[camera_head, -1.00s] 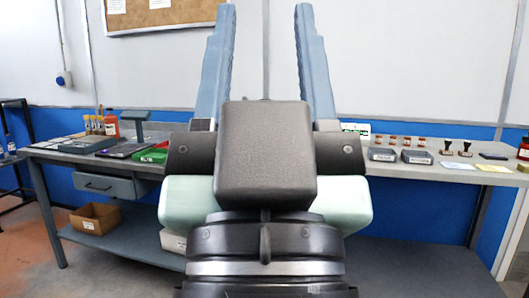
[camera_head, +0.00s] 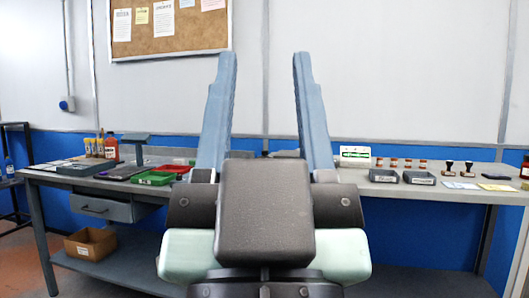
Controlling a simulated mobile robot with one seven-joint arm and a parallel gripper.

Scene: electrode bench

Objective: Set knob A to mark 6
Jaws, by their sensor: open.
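My gripper (camera_head: 265,58) is in the middle of the picture with its two blue-grey fingers pointing up and wide apart. It is open, with nothing between the fingers. It stands in front of the bench (camera_head: 420,190) and covers the middle of the bench top. Knob A cannot be made out, nor any mark 6. A white device with a green strip (camera_head: 355,154) shows on the bench just right of the right finger.
On the bench's left are a green tray (camera_head: 153,178), a grey stand (camera_head: 135,138) and bottles (camera_head: 111,148). On its right are dark boxes (camera_head: 383,175), small jars and stamps (camera_head: 448,167). A cardboard box (camera_head: 91,243) lies on the lower shelf.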

